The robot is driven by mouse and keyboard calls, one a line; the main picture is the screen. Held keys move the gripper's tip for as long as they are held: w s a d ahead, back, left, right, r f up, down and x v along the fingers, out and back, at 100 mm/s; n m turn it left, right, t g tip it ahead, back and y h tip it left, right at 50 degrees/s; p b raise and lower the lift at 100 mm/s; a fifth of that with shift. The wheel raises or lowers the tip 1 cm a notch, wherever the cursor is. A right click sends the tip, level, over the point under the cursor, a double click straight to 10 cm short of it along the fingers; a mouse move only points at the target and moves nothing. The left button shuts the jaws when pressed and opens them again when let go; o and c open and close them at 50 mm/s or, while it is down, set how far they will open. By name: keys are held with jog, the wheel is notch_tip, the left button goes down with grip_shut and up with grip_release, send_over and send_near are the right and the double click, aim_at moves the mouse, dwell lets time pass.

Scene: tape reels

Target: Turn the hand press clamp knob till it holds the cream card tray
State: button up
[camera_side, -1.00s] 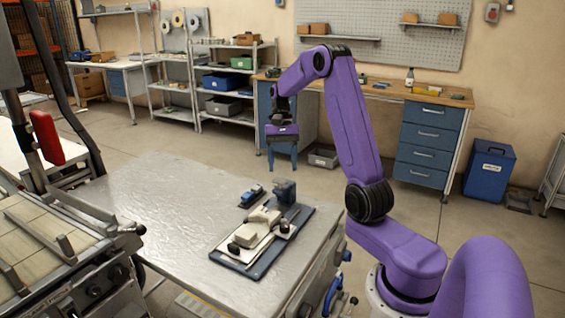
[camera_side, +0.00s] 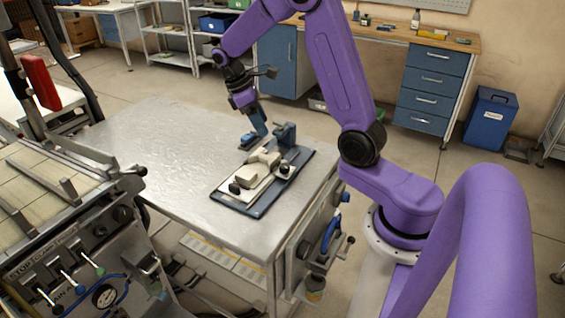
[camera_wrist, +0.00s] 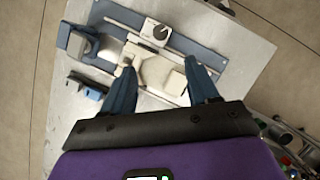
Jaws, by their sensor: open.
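The hand press sits on a dark blue base plate (camera_side: 245,205) near the right side of the metal table. Its cream parts (camera_side: 264,157) lie along the plate, with a blue post (camera_side: 285,134) at the back. A dark knob (camera_side: 234,188) shows at its near end and another round knob (camera_side: 286,168) at its right. I cannot tell for sure which cream part is the card tray. My gripper (camera_side: 262,132) is above the press's back end, empty. In the wrist view its two blue fingers (camera_wrist: 161,72) are apart, with the cream parts (camera_wrist: 158,72) below between them.
A small dark blue item (camera_side: 252,141) lies on the table (camera_side: 150,150) beside the press. The table's left part is bare. A machine with levers and a gauge (camera_side: 105,294) stands at the left. A workbench (camera_side: 385,35) is behind.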

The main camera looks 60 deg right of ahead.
aim_at(284, 166)
jog(key=x, duration=1.5)
jog(key=shift+s+f, duration=0.25)
jog(key=shift+f, duration=0.1)
